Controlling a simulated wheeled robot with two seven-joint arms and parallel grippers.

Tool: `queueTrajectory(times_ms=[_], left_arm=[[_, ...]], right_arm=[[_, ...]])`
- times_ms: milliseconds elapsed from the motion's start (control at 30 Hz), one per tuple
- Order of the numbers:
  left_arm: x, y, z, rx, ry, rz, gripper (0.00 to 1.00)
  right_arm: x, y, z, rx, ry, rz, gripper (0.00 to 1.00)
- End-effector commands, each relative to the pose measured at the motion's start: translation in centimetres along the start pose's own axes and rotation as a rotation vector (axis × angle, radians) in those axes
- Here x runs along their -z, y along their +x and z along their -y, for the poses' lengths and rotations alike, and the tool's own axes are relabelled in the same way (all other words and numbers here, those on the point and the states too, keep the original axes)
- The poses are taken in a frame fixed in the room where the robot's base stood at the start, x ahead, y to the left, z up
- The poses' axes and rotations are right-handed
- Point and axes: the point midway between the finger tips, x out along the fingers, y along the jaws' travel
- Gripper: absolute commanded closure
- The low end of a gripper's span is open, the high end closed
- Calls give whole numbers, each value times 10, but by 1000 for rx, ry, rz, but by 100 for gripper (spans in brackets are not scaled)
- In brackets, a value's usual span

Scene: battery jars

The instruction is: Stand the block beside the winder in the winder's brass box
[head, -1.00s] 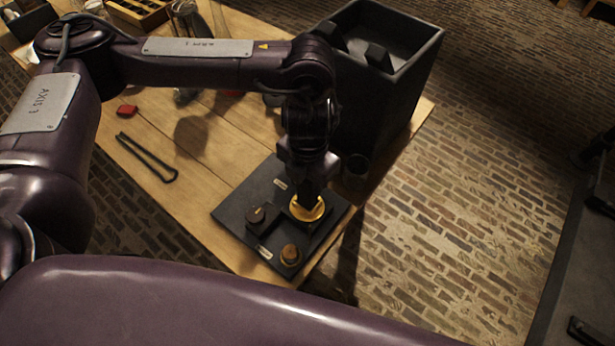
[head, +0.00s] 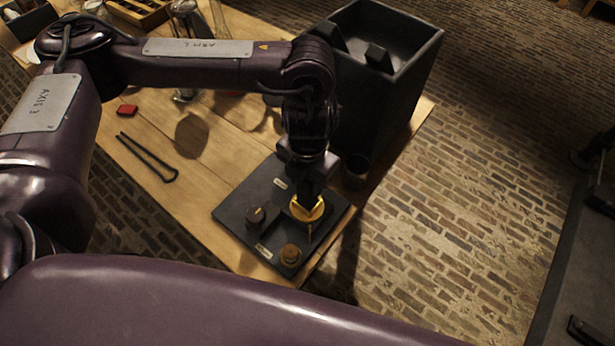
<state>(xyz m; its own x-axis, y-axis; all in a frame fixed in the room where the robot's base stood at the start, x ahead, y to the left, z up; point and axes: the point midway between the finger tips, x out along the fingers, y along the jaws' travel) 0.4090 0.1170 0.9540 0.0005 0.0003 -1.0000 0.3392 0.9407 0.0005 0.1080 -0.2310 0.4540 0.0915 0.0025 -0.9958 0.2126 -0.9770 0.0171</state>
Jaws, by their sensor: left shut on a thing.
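My left gripper (head: 309,198) reaches down over a dark board (head: 238,218) at the table's near corner. Its fingertips are shut on a round brass piece (head: 306,213) on the right part of the board. The fingers hide part of it, and a thin pointer-like part shows on its near side. A dark round knob (head: 256,215) stands left of it. A smaller brownish brass knob (head: 290,255) stands at the board's near corner. I cannot tell which of these is the winder, and I cannot make out its box or the block. My right gripper is not in view.
Black tongs (head: 147,157) and a red piece (head: 127,110) lie on the wooden table (head: 215,175). Jars (head: 186,20) stand at the back.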

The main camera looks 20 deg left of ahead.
Motion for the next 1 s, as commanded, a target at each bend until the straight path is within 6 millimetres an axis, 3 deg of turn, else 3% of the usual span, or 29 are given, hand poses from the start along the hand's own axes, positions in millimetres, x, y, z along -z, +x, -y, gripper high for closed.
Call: queueTrajectory(times_ms=[600, 633, 800, 1000], left_arm=[[0, 16, 0, 0, 0, 1, 94], [0, 14, 0, 0, 0, 1, 60], [0, 14, 0, 0, 0, 1, 38], [0, 14, 0, 0, 0, -1, 38]], right_arm=[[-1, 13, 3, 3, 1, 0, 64], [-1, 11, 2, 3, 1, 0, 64], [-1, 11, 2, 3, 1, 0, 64], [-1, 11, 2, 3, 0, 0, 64]])
